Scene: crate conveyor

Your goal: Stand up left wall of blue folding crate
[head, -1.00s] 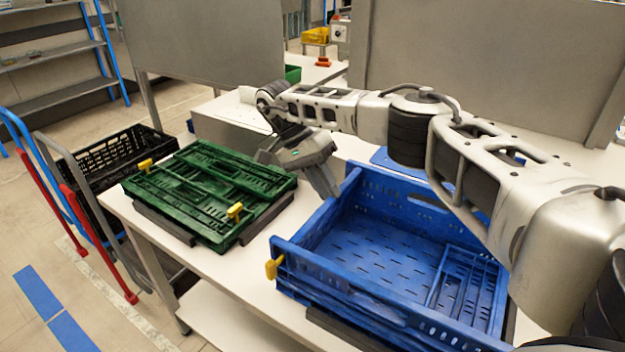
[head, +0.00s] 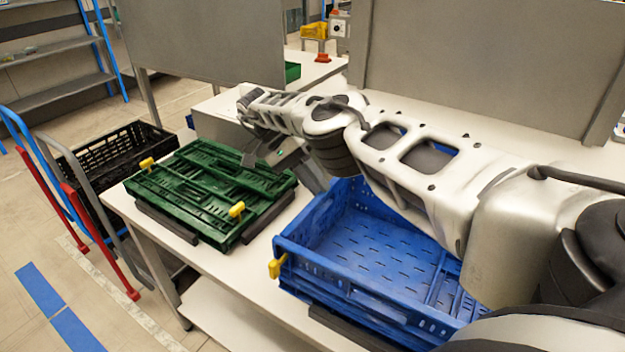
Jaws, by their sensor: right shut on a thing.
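The blue folding crate (head: 350,296) sits on the white table at centre right. Its left wall (head: 314,222) is raised and looks roughly upright, and the front wall is up too. A small panel lies folded at the right inside the crate, and my right arm hides much of the back and right side. My right gripper (head: 318,182) reaches over from the right, points down at the far end of the left wall and is shut on it. The fingertips are partly hidden by the wrist. My left gripper is not in view.
A folded green crate (head: 190,215) with yellow latches lies on the table to the left. A black crate (head: 75,170) stands on a cart with red and blue handles further left. Grey panels stand behind the table.

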